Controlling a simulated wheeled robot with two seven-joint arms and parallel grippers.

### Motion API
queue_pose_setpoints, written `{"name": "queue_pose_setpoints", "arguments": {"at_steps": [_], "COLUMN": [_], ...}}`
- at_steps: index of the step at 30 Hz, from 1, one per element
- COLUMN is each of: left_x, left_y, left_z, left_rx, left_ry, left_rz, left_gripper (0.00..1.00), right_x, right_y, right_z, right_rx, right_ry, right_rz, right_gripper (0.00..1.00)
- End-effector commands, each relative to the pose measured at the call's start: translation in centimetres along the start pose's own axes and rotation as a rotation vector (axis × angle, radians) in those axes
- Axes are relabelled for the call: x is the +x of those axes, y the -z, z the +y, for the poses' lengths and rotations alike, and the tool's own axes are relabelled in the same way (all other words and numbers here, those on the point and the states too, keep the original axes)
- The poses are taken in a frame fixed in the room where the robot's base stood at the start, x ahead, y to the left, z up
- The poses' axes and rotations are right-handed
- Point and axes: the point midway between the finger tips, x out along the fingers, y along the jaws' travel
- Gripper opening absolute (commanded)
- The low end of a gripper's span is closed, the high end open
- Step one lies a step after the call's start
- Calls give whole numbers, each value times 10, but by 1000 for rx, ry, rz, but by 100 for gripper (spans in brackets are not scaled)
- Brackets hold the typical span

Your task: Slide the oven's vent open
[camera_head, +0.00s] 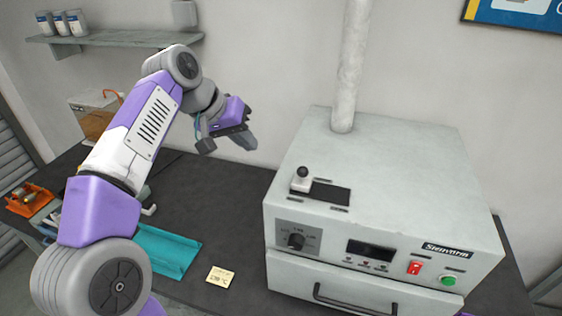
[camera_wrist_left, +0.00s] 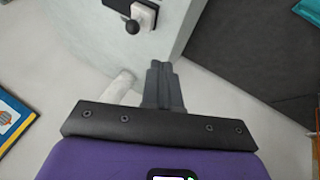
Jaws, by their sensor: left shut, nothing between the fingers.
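The oven (camera_head: 400,150) is a pale grey-green box on the right of the dark table. Its vent slider has a black ball knob (camera_head: 302,173) on a white block, at the left end of a dark slot (camera_head: 331,193) on the oven's top. The knob also shows at the top of the left wrist view (camera_wrist_left: 132,26). My left gripper (camera_head: 250,142) is shut and empty, in the air to the left of the oven and apart from the knob. Its closed fingers show in the left wrist view (camera_wrist_left: 163,80).
A white pipe (camera_head: 350,65) rises from the oven's back. The oven's front has a dial (camera_head: 296,241), a red switch (camera_head: 414,267), a green button (camera_head: 448,280) and a door handle (camera_head: 350,301). A teal tray (camera_head: 168,252) and a yellow note (camera_head: 220,276) lie on the table (camera_head: 215,205).

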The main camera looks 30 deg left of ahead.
Motion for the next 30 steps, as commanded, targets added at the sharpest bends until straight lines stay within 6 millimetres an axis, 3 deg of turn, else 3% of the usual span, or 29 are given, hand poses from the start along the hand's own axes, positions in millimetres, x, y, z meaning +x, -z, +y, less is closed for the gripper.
{"name": "queue_pose_setpoints", "arguments": {"at_steps": [5,17,24,30], "left_x": [20,104,119,124], "left_y": [-1,-2,-3,-4], "left_z": [-1,-1,27,32], "left_rx": [-1,0,1,0], "left_ry": [0,0,-1,0], "left_rz": [-5,-6,-3,-3], "left_gripper": [0,0,0,0], "right_x": [5,17,13,13], "right_y": [1,1,1,1], "right_z": [2,6,5,5], "right_rx": [0,0,0,0], "right_ry": [0,0,0,0], "right_rz": [1,0,0,1], "right_gripper": [43,43,43,43]}}
